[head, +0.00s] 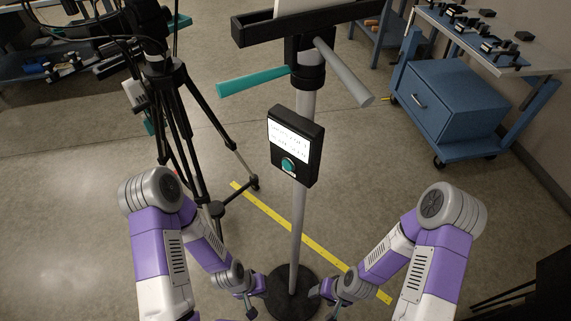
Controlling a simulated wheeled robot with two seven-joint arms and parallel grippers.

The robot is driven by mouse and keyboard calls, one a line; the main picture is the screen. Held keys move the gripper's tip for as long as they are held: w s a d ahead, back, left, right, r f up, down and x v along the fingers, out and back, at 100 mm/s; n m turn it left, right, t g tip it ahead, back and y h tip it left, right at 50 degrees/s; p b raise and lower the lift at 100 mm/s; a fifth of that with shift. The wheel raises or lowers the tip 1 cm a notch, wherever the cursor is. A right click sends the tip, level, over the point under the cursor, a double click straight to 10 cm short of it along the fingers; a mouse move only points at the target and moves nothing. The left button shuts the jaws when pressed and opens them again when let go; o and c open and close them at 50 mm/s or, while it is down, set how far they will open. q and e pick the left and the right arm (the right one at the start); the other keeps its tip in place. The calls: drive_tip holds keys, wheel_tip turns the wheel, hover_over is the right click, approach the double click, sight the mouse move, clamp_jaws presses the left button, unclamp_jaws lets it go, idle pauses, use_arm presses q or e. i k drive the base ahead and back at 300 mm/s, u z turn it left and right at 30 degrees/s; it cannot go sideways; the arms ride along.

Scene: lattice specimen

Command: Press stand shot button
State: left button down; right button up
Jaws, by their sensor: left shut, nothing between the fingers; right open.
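A black box with a white label (288,138) is fixed on the grey pole (297,222) of a stand. A round teal button (288,165) sits low on the face of the box. The pole rises from a round black base (292,296) on the floor. My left gripper (252,290) is low, to the left of the pole, well below the button; it is shut and empty. My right gripper (320,291) is low, to the right of the pole; it is open. Neither gripper touches the box. The label text is too small to read clearly.
A teal handle (252,80) and a grey handle (343,75) stick out above the box. A black tripod (180,120) stands close on the left. A blue wheeled bench (450,112) is at the back right. A yellow line (320,250) crosses the floor.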

sight(287, 164)
drive_tip(key=u, duration=0.6)
drive_tip(key=k, duration=0.6)
drive_tip(key=u, duration=0.45)
